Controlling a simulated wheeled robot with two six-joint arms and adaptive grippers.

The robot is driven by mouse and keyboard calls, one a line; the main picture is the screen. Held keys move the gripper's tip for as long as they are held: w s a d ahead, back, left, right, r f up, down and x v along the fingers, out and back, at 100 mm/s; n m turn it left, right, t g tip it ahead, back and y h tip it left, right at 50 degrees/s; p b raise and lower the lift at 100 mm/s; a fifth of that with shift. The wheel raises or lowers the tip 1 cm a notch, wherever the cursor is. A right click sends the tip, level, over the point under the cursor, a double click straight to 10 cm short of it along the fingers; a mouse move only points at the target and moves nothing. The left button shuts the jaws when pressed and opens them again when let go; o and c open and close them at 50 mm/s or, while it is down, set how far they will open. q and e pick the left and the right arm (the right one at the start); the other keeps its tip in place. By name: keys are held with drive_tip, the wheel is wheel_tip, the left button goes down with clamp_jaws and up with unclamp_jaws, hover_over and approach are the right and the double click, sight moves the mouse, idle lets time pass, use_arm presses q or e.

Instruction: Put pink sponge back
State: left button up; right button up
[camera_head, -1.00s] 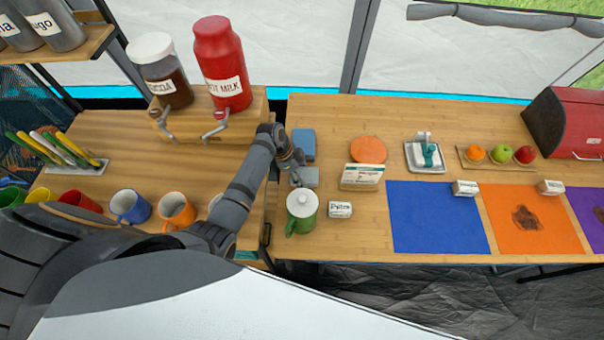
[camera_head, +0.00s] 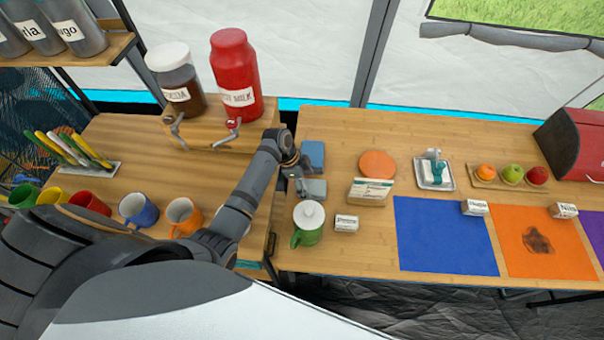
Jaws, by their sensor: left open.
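No pink sponge can be made out in the head view. My left gripper (camera_head: 299,182) is open, low over the left end of the right-hand table, beside a blue-grey block (camera_head: 315,189). I cannot tell whether it touches the block. A blue block (camera_head: 313,153) lies just behind the gripper. An orange round disc (camera_head: 378,164) lies further right. My left arm hides part of the table edge and the area left of the gripper. My right gripper is not in view.
Mugs and dispensers stand left.

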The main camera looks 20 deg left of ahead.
use_arm(q)
drive_tip(key=v, duration=0.9)
drive_tip(key=shift+a+r, duration=0.2)
drive_tip(key=shift+r, duration=0.1)
